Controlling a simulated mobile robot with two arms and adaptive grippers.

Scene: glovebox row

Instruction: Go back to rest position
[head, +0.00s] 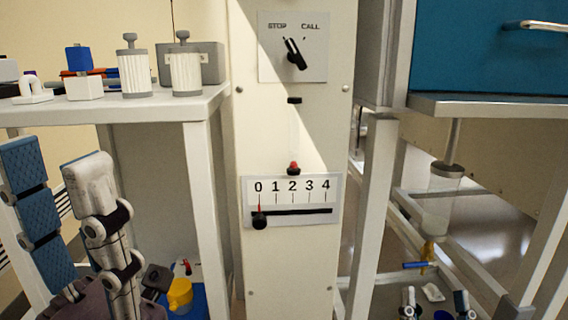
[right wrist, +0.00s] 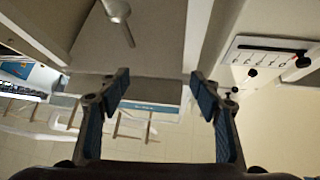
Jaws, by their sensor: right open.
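My left gripper (head: 68,172) is raised large at the lower left of the head view, in front of the shelf. Its two fingers stand apart with nothing seen between them. My right gripper (head: 435,300) is small at the bottom right of the head view, its fingertips apart. In the right wrist view my right gripper (right wrist: 158,85) is open and empty, and neither finger touches anything.
A cream column carries a STOP/CALL knob (head: 294,54) and a 0–4 slider (head: 260,221) at 0. A shelf (head: 110,108) with jars and blocks is at left. A blue cabinet (head: 480,50) and frame legs (head: 370,220) stand at right.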

